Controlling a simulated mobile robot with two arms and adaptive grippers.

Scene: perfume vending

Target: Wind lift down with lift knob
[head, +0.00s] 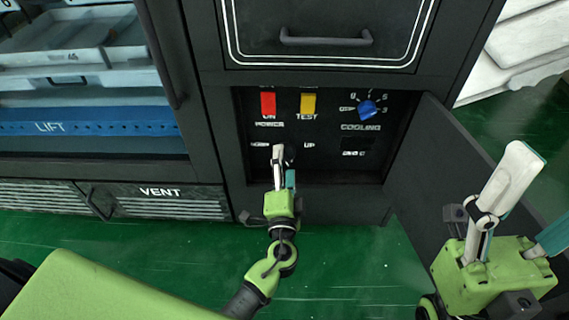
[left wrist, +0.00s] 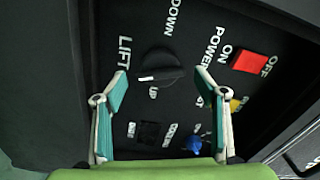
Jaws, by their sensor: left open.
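The lift knob (left wrist: 160,68) is a round black dial with a white pointer, on the dark control panel between the words LIFT, UP and DOWN in the left wrist view. In the head view it is mostly hidden behind my left gripper (head: 284,160). My left gripper (left wrist: 159,82) is open, with its fingertips on either side of the knob in the wrist picture; I cannot tell whether they touch it. The blue lift bar (head: 100,125) marked LIFT is behind the front at the left. My right gripper (head: 535,190) is open and empty at the right.
A red power switch (head: 268,104), a yellow test switch (head: 308,103) and a blue cooling knob (head: 367,109) are above the lift knob. The open panel door (head: 425,170) stands to the right. A drawer handle (head: 325,40) is above the recess.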

